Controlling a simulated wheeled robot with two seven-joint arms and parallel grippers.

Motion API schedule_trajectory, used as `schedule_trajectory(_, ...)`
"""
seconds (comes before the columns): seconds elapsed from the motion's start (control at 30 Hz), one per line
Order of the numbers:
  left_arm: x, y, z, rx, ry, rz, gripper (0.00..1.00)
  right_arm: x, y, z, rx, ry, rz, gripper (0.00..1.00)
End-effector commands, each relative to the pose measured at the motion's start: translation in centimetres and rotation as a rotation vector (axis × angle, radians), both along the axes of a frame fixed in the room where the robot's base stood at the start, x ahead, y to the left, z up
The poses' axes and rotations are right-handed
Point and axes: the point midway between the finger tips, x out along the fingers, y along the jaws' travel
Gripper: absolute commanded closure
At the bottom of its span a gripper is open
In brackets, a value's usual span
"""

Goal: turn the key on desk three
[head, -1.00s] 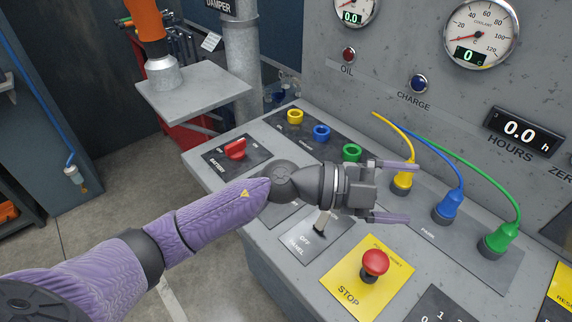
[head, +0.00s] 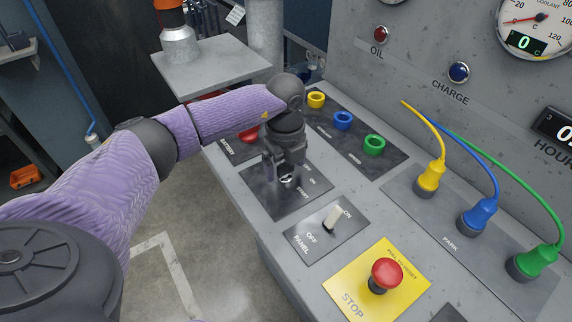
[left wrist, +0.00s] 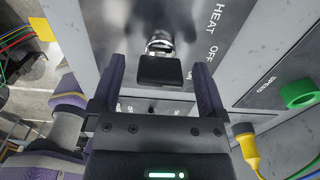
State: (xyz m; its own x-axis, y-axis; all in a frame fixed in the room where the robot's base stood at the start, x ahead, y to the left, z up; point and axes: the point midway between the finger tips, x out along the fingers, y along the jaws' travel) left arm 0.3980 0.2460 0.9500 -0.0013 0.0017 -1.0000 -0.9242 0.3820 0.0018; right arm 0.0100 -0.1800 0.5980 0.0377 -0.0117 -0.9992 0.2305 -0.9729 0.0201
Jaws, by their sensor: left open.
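The key switch (head: 286,181) sits on a dark plate (head: 262,198) on the desk, with ON and START lettering beside it. My left gripper (head: 287,170) points down over it and hides much of it. In the left wrist view the key (left wrist: 160,70) has a dark, blocky head on a shiny metal barrel. It stands between the two fingers of my left gripper (left wrist: 160,84), which are open, with a visible gap on each side. HEAT and OFF lettering shows near it. My right gripper is not in view.
The red battery switch (head: 249,135) is close behind my left gripper. A panel toggle (head: 332,217) and a red stop button (head: 386,274) are nearer. Yellow, blue and green sockets and cable plugs (head: 428,178) stand to the right. A grey shelf (head: 210,68) is at back left.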

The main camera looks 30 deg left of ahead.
Motion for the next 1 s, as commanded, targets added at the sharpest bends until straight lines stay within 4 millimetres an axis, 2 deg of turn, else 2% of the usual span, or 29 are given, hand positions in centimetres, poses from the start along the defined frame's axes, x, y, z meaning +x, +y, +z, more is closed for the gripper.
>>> schedule_trajectory(0.2,0.01,-0.03,0.02,0.000,-0.001,-0.001,0.08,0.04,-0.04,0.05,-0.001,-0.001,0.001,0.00)
schedule_trajectory(0.63,0.02,-0.03,0.05,-0.001,-0.001,-0.001,0.99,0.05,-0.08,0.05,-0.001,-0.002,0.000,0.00)
schedule_trajectory(1.0,0.03,-0.04,0.15,-0.002,-0.001,-0.082,1.00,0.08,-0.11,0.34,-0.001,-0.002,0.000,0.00)
